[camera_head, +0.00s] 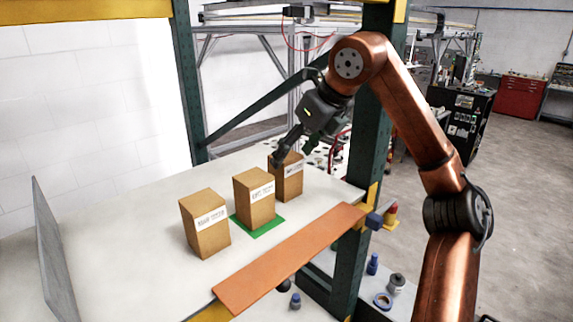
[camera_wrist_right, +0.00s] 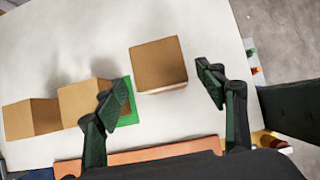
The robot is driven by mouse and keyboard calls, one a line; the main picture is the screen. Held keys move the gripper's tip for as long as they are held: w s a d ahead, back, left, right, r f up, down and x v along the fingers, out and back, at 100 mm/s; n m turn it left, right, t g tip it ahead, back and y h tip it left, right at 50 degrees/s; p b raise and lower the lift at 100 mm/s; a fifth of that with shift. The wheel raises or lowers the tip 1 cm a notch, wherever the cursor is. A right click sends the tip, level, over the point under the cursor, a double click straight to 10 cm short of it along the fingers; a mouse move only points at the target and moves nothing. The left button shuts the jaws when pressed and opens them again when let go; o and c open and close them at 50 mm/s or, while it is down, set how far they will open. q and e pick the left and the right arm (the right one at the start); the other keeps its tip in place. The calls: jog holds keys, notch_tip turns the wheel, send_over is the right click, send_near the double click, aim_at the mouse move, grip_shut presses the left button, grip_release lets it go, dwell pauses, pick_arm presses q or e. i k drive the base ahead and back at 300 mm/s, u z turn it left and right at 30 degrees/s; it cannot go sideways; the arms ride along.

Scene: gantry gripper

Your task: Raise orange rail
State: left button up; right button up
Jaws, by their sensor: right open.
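The orange rail (camera_head: 290,258) is a long flat bar along the front edge of the white table, running from lower left to the green post at right. It also shows in the right wrist view (camera_wrist_right: 150,154), partly hidden behind my gripper. My right gripper (camera_head: 290,152) is at the rightmost box (camera_head: 288,180) in the head view, beyond the rail. In the right wrist view the gripper (camera_wrist_right: 162,92) is open, with the box (camera_wrist_right: 158,65) between and ahead of its fingers; contact cannot be told. My left gripper is not in view.
A middle box (camera_head: 254,198) stands on a green mat (camera_head: 270,228), and a left box (camera_head: 205,224) stands beside it. The white table (camera_head: 120,240) is clear at left, up to a grey panel (camera_head: 55,250). A green post (camera_head: 358,130) rises beside my right arm.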

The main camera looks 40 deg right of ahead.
aim_at(271, 270)
jog(key=k, duration=1.5)
